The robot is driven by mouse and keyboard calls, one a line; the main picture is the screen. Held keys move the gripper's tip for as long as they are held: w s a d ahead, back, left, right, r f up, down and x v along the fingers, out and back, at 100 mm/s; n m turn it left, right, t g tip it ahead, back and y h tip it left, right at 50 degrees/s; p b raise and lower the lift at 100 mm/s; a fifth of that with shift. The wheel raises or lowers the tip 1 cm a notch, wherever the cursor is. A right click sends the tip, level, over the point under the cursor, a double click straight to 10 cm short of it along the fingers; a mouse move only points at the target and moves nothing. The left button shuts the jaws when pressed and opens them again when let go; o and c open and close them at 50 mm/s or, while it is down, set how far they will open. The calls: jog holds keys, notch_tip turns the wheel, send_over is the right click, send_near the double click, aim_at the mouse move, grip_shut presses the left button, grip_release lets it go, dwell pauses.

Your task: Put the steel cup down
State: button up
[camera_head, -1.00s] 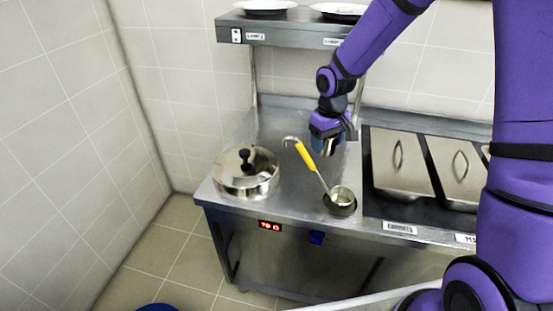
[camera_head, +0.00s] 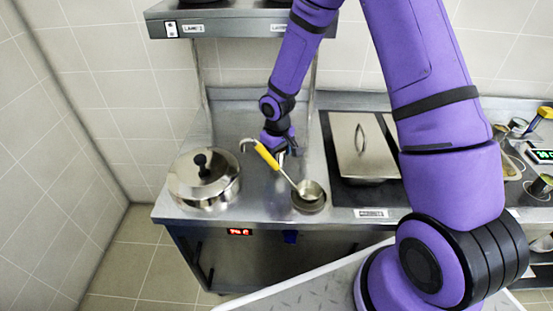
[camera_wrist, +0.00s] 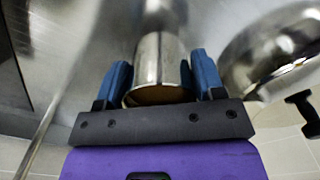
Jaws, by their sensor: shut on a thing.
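The steel cup (camera_wrist: 157,62) is a shiny cylinder between the blue fingers of my gripper (camera_wrist: 160,76) in the wrist view. My gripper is shut on it, and a brownish inside shows at its near rim. In the head view my gripper (camera_head: 278,140) is low over the steel counter (camera_head: 232,134), behind the yellow ladle handle. The cup is mostly hidden there by the gripper and handle. A blurred reflection shows beyond the cup's far end in the wrist view; I cannot tell whether the cup touches the counter.
A lidded steel pot (camera_head: 204,185) stands left of my gripper. A yellow-handled ladle (camera_head: 267,156) leans up from a round holder (camera_head: 308,204) at the counter's front. Lidded pans (camera_head: 362,150) lie to the right. A shelf (camera_head: 235,22) hangs above.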

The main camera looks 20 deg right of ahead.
jog(key=shift+f, duration=1.2)
jog(key=shift+f, duration=0.1)
jog(key=o, duration=1.1)
